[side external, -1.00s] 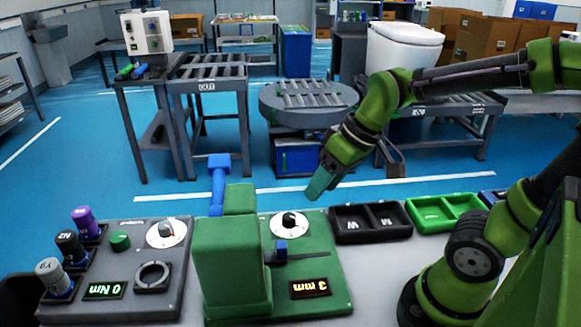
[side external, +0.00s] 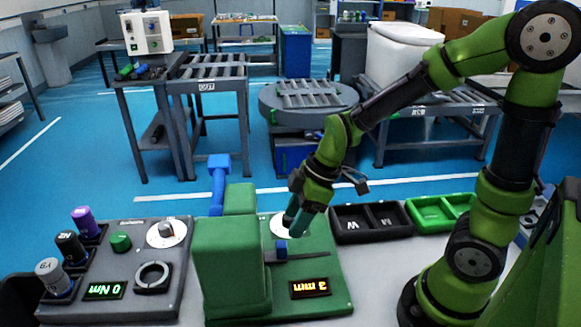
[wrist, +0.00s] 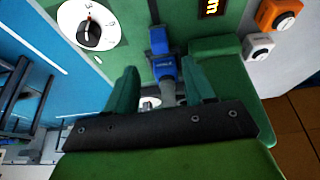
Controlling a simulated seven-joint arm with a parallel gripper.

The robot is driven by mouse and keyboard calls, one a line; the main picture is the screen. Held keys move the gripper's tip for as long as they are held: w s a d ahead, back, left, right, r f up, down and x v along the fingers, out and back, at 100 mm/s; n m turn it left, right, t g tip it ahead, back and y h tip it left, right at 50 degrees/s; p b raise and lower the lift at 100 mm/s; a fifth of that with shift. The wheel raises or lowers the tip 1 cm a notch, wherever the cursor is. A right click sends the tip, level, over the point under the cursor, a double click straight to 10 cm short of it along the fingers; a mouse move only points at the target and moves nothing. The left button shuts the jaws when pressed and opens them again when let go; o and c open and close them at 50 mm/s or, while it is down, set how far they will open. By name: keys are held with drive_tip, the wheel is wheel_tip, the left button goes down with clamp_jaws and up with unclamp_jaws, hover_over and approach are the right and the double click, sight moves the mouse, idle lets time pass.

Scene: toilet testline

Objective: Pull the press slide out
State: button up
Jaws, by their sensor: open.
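The green press unit (side external: 318,268) stands on the bench, with a small blue slide knob (side external: 281,250) on a dark slot in its top.
The tall green press block (side external: 230,265) stands left of the slot, with a blue lever (side external: 219,180) behind it. A black bin (side external: 370,222) and a green bin (side external: 440,212) sit to the right. A grey torque panel (side external: 125,265) is at left.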

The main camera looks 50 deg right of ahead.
sight(281, 244)
drive_tip(key=x, duration=0.8)
drive_tip(key=shift+w+f, duration=0.1)
drive_tip(key=shift+f, duration=0.2)
drive_tip(key=shift+c, duration=0.3)
clamp_jaws()
